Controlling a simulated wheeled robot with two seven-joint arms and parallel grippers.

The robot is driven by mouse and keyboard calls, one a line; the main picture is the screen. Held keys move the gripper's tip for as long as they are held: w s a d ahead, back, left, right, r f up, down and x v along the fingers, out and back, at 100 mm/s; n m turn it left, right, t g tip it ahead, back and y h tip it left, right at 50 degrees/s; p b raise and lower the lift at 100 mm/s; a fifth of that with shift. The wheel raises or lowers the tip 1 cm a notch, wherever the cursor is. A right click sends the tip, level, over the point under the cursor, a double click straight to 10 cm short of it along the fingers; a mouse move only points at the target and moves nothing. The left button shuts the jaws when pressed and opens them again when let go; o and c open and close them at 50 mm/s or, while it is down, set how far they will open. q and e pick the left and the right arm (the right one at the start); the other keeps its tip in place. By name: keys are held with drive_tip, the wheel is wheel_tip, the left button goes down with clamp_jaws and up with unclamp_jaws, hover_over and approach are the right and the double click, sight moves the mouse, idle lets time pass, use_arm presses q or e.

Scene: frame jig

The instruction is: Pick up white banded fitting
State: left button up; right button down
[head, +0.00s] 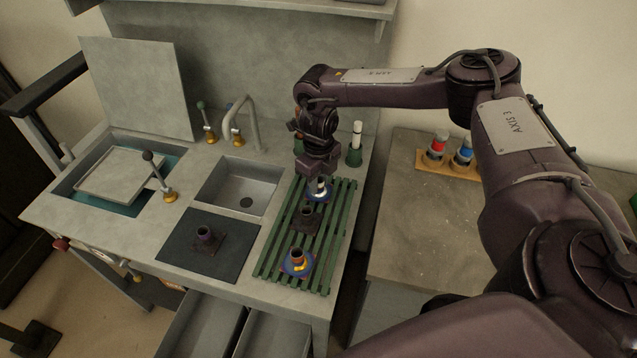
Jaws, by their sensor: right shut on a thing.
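A small white fitting with a dark band (318,188) stands at the far end of the green slatted rack, over a blue disc (327,195). My right gripper (318,181) points down from above and is shut on the fitting. The fingers hide its upper part. I cannot tell whether the fitting touches the disc or is slightly above it. My left gripper is not in view.
On the green rack (274,258) are a dark square base with a cup (306,213) and a blue disc with a copper-coloured cup (297,260). Left are a dark mat (180,255) and a sink (225,188). A white cylinder (357,130) stands behind the gripper.

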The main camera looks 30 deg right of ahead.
wheel_tip(320, 180, up, 8)
drive_tip(key=shift+w+f+b, duration=0.1)
drive_tip(key=shift+b, duration=0.55)
wheel_tip(320, 180, up, 12)
drive_tip(key=p, duration=0.3)
